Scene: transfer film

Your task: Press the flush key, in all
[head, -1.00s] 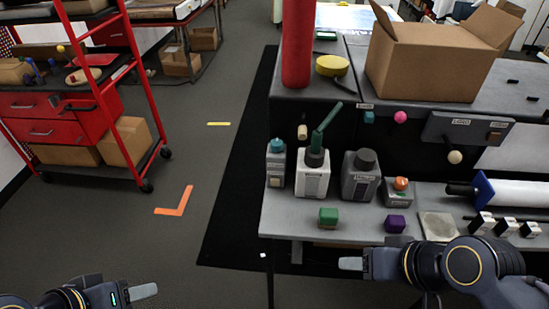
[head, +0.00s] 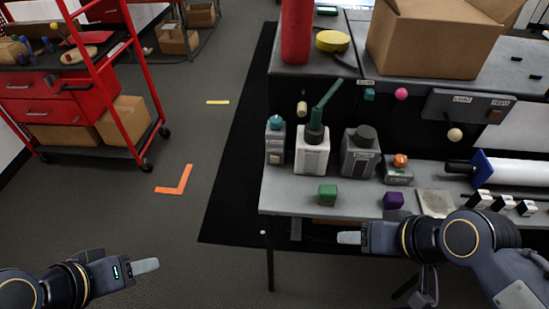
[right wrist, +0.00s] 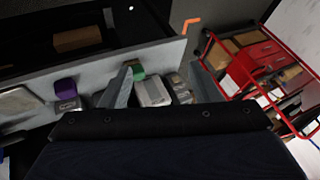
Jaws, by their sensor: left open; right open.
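I cannot tell which part is the flush key, as the labels are too small to read surely. A green block (head: 327,194) and a purple block (head: 393,201) sit at the bench's front edge. Behind them is a grey box with an orange knob (head: 400,161). My right gripper (head: 348,238) is open and empty, in front of the bench edge. My left gripper (head: 145,265) is open and empty over the floor, far left of the bench.
A white bottle (head: 312,151) with a green lever, a grey bottle (head: 359,155) and a small teal-topped bottle (head: 275,141) stand on the bench (head: 285,195). A white roller (head: 515,168) lies right.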

